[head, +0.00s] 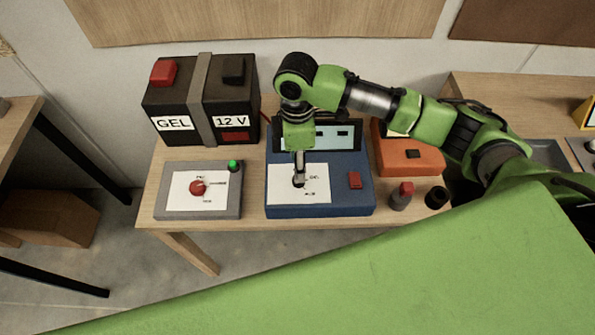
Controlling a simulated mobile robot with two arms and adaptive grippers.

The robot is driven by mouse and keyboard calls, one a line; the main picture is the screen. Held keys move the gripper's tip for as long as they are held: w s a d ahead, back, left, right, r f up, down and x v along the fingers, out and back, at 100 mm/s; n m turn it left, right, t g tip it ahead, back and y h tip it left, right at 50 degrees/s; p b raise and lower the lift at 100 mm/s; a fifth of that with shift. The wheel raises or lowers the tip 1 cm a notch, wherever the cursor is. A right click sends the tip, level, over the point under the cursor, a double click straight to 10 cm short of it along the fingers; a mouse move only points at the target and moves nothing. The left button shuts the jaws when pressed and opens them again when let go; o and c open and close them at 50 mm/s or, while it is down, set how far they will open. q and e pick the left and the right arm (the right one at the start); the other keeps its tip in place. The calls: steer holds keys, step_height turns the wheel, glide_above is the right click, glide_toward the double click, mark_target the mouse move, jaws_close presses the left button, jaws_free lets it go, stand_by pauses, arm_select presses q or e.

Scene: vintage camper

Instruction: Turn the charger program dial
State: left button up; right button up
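The blue charger (348,203) stands in the middle of the wooden table, with a screen at its back and a red button (354,180) on its right. A white label panel (281,195) on its top front carries small lettering, including what looks like "GEL". My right gripper (299,183) points down over this panel, at the place where the program dial sits. The dial is mostly hidden by the fingers, so its setting cannot be read. I cannot tell whether the fingers are closed on it. My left gripper is not in view.
A black "GEL 12 V" battery (178,98) stands behind a grey box (229,197) with a red knob (197,187) and a green light (235,164). An orange device (420,160) and two small terminals, red-topped (401,197) and black (436,197), are to the right.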

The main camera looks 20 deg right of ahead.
steer(key=f, duration=0.5)
steer(key=shift+s+f+p, duration=0.2)
steer(key=shift+f+p, duration=0.15)
steer(key=shift+p, duration=0.05)
steer(key=shift+a, duration=0.1)
steer(key=c, duration=1.1)
